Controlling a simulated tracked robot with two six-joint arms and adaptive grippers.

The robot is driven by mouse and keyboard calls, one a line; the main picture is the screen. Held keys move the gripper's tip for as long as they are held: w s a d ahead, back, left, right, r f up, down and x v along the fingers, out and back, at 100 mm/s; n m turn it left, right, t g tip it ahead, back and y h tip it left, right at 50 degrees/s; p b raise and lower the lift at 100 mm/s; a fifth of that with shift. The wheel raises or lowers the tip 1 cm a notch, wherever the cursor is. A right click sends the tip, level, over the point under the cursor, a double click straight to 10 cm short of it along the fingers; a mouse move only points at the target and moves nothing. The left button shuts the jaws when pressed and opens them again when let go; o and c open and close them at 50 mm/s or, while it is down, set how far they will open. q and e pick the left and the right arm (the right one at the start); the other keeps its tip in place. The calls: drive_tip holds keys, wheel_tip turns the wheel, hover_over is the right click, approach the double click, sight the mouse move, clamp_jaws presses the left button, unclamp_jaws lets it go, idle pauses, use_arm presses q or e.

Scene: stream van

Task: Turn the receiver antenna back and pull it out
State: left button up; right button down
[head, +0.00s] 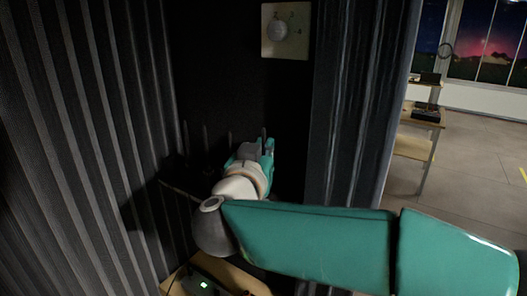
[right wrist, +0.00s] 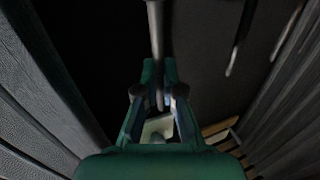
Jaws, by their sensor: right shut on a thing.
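My right gripper (head: 267,144) reaches into a dark recess between ribbed dark panels, at the end of my teal arm. In the right wrist view its fingers (right wrist: 159,88) are shut on a slim grey rod, which I take for the receiver antenna (right wrist: 156,30). My left gripper is not in view.
A dark box with a green light (head: 204,285) sits on a wooden surface (head: 236,275) low in the recess. A pale plate with a round knob (head: 279,29) is on the back wall. Ribbed panels (head: 345,100) close in both sides. A wooden table (head: 419,144) stands right, beyond open floor.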

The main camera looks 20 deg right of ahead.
sight(263, 134)
drive_tip(key=shift+r, duration=0.15)
drive_tip(key=shift+r, duration=1.4)
